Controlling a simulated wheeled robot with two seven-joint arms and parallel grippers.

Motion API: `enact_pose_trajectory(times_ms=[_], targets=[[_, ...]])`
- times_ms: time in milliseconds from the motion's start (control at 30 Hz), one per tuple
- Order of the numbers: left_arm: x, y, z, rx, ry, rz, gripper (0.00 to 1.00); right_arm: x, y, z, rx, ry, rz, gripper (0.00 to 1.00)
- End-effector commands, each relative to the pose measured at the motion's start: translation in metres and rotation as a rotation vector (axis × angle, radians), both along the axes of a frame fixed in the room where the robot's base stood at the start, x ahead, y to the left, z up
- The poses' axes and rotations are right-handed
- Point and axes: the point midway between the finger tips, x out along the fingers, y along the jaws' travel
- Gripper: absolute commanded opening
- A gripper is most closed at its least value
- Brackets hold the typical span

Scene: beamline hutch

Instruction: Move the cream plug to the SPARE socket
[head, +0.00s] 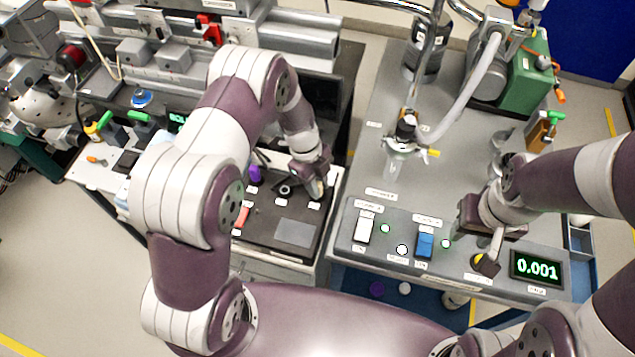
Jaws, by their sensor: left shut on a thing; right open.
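My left gripper (319,187) is over the right back part of the dark panel (262,228). It is shut on the cream plug (315,190), which is mostly hidden by the fingers. I cannot tell whether the plug is seated in a socket or just above one. A black round socket (285,189) is just left of it. The small labels on the panel are too small to read, so I cannot tell which socket is SPARE. My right gripper (488,254) is open above the grey control box, close to a black and yellow knob (485,265).
A purple plug (254,173) and a red piece (241,217) are on the dark panel. The control box (345,240) carries a white switch (363,227), a blue switch (425,244) and a display (537,269) reading 0.001.

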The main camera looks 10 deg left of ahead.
Motion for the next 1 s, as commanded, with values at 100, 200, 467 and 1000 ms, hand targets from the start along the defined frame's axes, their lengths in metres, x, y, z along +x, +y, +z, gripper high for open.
enact_pose_trajectory(times_ms=[100,200,467,1000], targets=[[0.0,0.0,0.0,0.0,0.0,0.0,0.46,0.0,0.0,0.0,0.0,0.0,0.0,0.43],[0.0,0.0,0.0,0.0,0.0,0.0,0.56,0.0,0.0,0.0,0.0,0.0,0.0,0.43],[0.001,0.001,0.003,-0.001,-0.002,0.001,0.56,0.0,0.0,-0.001,0.0,0.0,0.0,0.43],[0.014,0.029,0.115,0.0,-0.002,0.001,0.56,0.0,0.0,-0.025,0.0,0.0,0.0,0.43]])
